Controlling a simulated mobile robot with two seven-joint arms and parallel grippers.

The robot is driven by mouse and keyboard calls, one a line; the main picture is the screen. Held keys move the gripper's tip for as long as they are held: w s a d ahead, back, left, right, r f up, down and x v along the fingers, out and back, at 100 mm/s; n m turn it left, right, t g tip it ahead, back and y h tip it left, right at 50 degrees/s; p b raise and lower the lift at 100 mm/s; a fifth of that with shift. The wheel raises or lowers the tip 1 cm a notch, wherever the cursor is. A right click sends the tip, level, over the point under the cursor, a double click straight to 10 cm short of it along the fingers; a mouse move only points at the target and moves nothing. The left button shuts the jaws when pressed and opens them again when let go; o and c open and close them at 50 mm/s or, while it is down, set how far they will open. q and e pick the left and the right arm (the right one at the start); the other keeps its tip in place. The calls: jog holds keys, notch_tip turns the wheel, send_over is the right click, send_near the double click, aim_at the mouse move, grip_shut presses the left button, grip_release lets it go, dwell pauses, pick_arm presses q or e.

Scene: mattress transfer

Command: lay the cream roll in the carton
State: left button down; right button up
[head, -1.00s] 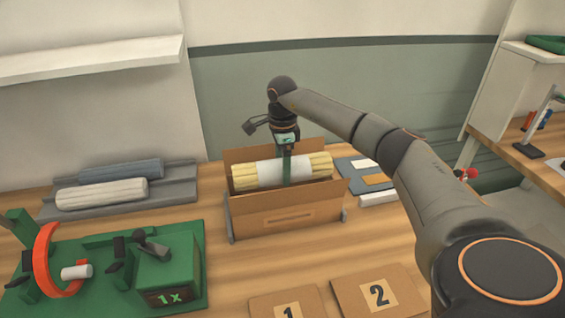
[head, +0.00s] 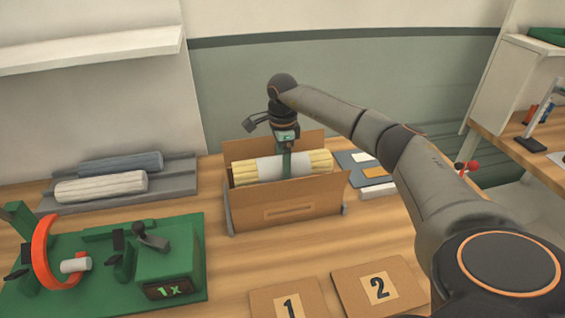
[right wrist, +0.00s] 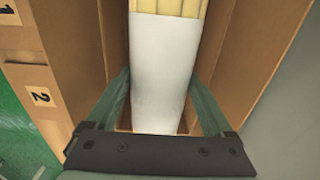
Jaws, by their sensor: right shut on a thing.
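The cream roll (head: 320,160), pale yellow with a white band around its middle, lies level along the length of the open brown carton (head: 265,212). Its lower side is hidden behind the front wall, so I cannot tell whether it touches the bottom. My right gripper (head: 287,163) points down from above and is shut on the roll at the white band. In the right wrist view, the green fingers of the gripper (right wrist: 160,92) lie on both sides of the banded roll (right wrist: 163,65), between the carton walls (right wrist: 262,45). My left gripper is not in view.
A grey tray (head: 180,190) with a whitish roll (head: 100,186) and a grey-blue roll (head: 120,163) stands left of the carton. A green fixture (head: 185,255) with an orange ring (head: 41,255) is front left. Flat cards 1 (head: 288,300) and 2 (head: 380,288) lie in front.

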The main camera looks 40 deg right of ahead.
jog(key=shift+f+b, duration=2.75)
jog(key=shift+f, duration=2.05)
jog(key=o, duration=1.5)
